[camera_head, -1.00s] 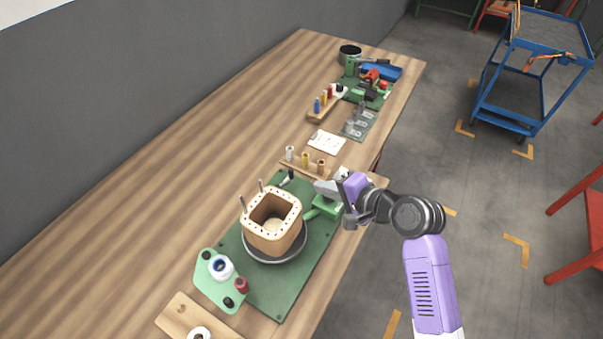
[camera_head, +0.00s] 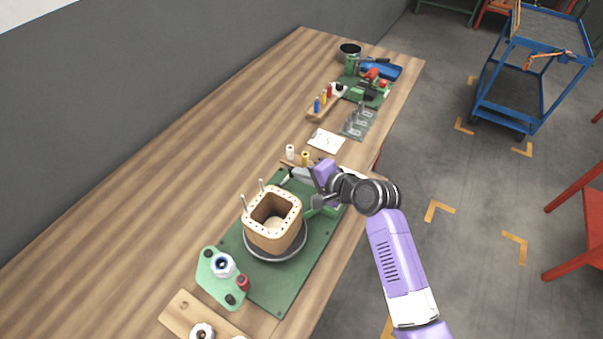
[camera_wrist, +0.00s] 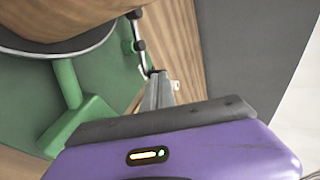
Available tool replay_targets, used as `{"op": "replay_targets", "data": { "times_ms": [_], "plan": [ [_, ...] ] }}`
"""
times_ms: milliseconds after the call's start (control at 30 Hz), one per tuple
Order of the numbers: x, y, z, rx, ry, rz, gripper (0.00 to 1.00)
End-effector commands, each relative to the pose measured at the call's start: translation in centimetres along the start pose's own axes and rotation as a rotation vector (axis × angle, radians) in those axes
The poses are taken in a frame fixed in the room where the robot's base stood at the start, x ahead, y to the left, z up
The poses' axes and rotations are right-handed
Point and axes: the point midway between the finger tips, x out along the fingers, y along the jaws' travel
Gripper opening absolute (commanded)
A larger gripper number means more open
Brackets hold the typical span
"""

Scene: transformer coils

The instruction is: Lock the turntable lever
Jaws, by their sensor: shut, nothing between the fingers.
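The turntable (camera_head: 262,254) is a dark round disc on a green base plate. A square wooden coil former (camera_head: 272,232) with a pale, holed rim stands upright on it. A green bracket (camera_head: 328,211) sits beside the disc; in the wrist view its block (camera_wrist: 75,120) and post reach towards the disc edge. A thin bent metal rod with dark joints (camera_wrist: 141,47), possibly the lever, stands near the disc in the wrist view. My gripper (camera_head: 318,202) is shut and empty, over the plate right of the former. Its fingertips (camera_wrist: 158,88) appear close to the rod's end; contact is unclear.
A green spool holder (camera_head: 222,280) stands left of the base plate. Small spools (camera_head: 298,156) stand behind my gripper, with a white card (camera_head: 326,141) beyond. Bare wooden table (camera_head: 150,210) lies to the left. A blue cart (camera_head: 530,70) stands on the floor.

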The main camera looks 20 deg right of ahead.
Motion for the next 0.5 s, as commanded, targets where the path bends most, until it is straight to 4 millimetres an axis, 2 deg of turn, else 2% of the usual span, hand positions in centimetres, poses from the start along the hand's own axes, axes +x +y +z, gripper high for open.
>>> {"op": "replay_targets", "data": {
  "times_ms": [500],
  "plan": [
    [0.37,-0.14,-0.39,-0.039,-0.067,0.0,0.0]
  ]
}}
